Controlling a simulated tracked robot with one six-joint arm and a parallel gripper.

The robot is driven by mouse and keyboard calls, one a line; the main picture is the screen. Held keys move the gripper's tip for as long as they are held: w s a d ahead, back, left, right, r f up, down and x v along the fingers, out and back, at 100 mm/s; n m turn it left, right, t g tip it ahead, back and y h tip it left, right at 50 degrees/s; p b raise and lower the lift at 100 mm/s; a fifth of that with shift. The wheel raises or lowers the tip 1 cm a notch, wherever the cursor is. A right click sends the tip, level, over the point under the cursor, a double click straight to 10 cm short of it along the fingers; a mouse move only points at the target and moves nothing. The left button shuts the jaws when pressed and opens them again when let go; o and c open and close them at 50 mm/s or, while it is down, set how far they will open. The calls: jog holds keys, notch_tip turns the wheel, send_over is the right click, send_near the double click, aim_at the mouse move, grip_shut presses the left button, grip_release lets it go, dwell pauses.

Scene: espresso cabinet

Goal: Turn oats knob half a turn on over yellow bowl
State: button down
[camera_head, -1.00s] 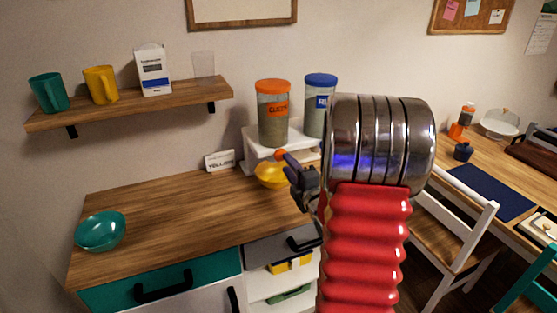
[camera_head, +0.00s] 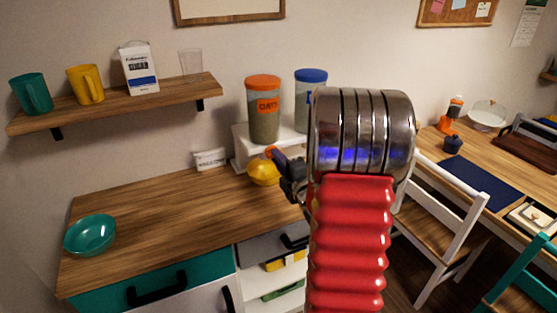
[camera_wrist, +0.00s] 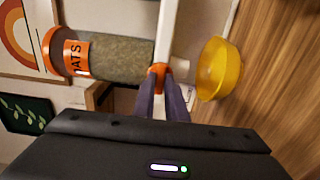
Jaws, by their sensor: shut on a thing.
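The oats dispenser (camera_head: 263,108), a clear canister with an orange lid and an orange label, stands on a white stand; it also shows sideways in the wrist view (camera_wrist: 120,58). Its orange knob (camera_wrist: 159,69) is between my fingertips, mostly covered by them. My gripper (camera_wrist: 160,76) is shut on the knob, with its two dark fingers close together; it also shows in the head view (camera_head: 272,153). The yellow bowl (camera_head: 263,172) stands on the counter beneath the knob; it shows to the right in the wrist view (camera_wrist: 220,68).
A blue-lidded canister (camera_head: 310,88) stands beside the oats, partly behind my arm. A teal bowl (camera_head: 91,234) is at the counter's left. A white packet (camera_head: 210,159) lies near the wall. The middle counter is clear.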

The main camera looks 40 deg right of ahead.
jog(key=shift+f, duration=0.15)
jog(key=shift+m, duration=0.4)
jog(key=shift+a+f+m, duration=0.1)
jog(key=shift+a+m, duration=0.05)
jog(key=shift+m, duration=8.85)
jog(key=c, duration=1.8)
grip_release()
